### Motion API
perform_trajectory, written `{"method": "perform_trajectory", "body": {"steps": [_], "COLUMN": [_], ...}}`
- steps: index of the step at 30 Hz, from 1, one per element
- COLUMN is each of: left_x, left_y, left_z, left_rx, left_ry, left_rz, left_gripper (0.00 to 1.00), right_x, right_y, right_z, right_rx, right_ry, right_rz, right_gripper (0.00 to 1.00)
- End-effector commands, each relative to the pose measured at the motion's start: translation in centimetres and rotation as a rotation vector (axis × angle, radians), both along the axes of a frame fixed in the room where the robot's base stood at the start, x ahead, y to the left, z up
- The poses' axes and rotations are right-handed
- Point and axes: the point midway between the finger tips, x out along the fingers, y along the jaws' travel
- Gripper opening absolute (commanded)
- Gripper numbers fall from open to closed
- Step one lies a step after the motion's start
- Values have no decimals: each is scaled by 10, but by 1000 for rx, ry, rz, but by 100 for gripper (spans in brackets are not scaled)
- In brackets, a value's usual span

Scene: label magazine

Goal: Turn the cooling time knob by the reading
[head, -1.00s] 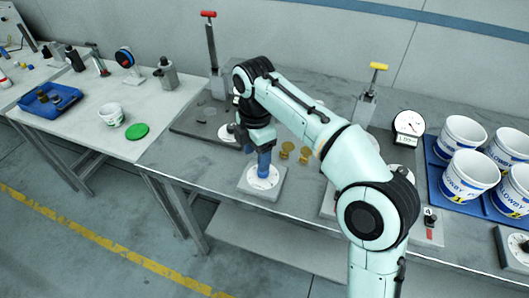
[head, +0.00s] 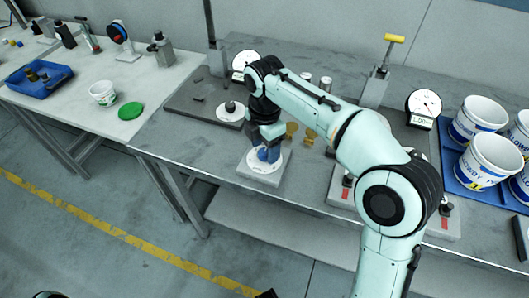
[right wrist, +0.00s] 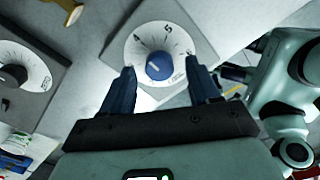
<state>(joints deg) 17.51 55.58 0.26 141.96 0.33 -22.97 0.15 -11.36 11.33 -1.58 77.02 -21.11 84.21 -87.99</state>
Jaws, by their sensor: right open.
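The blue knob (right wrist: 158,66) sits at the middle of a white dial with numbers (right wrist: 140,45) in the right wrist view. My right gripper (right wrist: 162,80) is open, with its two dark blue fingers on either side of the knob and a gap showing to it. In the head view the white dial (head: 256,168) is on a grey block at the table's front edge, and my right gripper (head: 265,155) is down over it and hides the knob. The round gauge (head: 424,103) with a reading below it stands at the right. My left gripper is not in view.
A second dial with a black knob (right wrist: 14,74) shows left in the right wrist view. Brass pieces (head: 309,137) stand just right of my gripper. White buckets (head: 480,120) stand on a blue tray at the right. A cup (head: 103,93) and green lid (head: 130,111) are on the left table.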

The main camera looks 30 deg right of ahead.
Motion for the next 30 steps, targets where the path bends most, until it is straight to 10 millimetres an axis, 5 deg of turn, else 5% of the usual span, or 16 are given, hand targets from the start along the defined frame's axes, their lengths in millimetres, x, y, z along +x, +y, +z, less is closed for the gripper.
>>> {"method": "perform_trajectory", "body": {"steps": [14, 15, 20, 30], "left_x": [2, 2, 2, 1], "left_y": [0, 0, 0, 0], "left_z": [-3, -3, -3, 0], "left_rx": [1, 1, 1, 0], "left_ry": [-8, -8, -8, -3], "left_rz": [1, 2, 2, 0], "left_gripper": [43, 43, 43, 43], "right_x": [0, 0, 0, 0], "right_y": [0, 0, 0, 0], "right_z": [-19, -19, -19, -18], "right_rx": [0, 0, 0, 0], "right_ry": [0, 0, 0, 0], "right_rz": [-1, -1, 0, -32], "right_gripper": [61, 58, 6, 5]}}
